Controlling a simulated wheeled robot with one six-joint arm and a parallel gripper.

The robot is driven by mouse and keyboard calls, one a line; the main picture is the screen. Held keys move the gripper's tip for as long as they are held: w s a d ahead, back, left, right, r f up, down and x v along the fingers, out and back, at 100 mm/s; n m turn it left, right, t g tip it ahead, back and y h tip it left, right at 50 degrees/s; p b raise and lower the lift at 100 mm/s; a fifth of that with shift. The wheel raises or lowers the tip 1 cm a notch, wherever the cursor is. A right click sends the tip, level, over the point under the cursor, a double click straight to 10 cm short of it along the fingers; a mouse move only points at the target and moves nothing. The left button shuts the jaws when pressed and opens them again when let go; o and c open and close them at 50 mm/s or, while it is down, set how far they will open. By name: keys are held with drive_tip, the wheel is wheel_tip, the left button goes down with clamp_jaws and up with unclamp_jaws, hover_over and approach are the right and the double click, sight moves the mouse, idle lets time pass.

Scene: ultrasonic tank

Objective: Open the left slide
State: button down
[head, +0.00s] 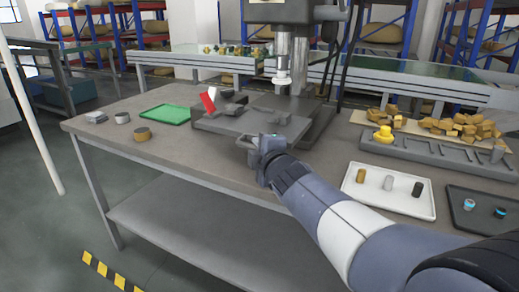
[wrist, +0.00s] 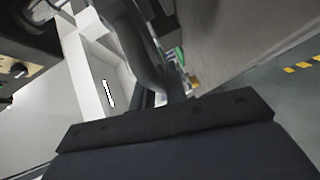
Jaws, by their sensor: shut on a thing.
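A dark grey flat slide plate (head: 228,124) lies at the base of the upright machine (head: 282,14) on the workbench. It carries small grey blocks and a red-and-white lever (head: 208,100). My gripper (head: 252,148) is at the plate's front edge, shut on a small grey part there that looks like the slide's handle. My gripper and wrist hide most of that part. In the wrist view a dark curved bar (wrist: 143,55) runs down behind the dark gripper body, which fills the bottom; the jaws' contact cannot be made out.
On the bench (head: 95,123), a green tray (head: 166,115) and small metal cylinders stand left of the plate. At right are a white tray (head: 412,205) with small cylinders, a dark tray (head: 470,222) and a grey rack (head: 425,150).

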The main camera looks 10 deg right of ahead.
drive_tip(key=c, duration=1.4)
unclamp_jaws()
drive_tip(key=shift+w+d, duration=0.1)
drive_tip(key=shift+c, duration=0.2)
drive_tip(key=p+v, duration=0.4)
drive_tip(key=v, duration=0.7)
drive_tip(key=shift+w+f, duration=0.1)
drive_tip(key=shift+w, duration=0.05)
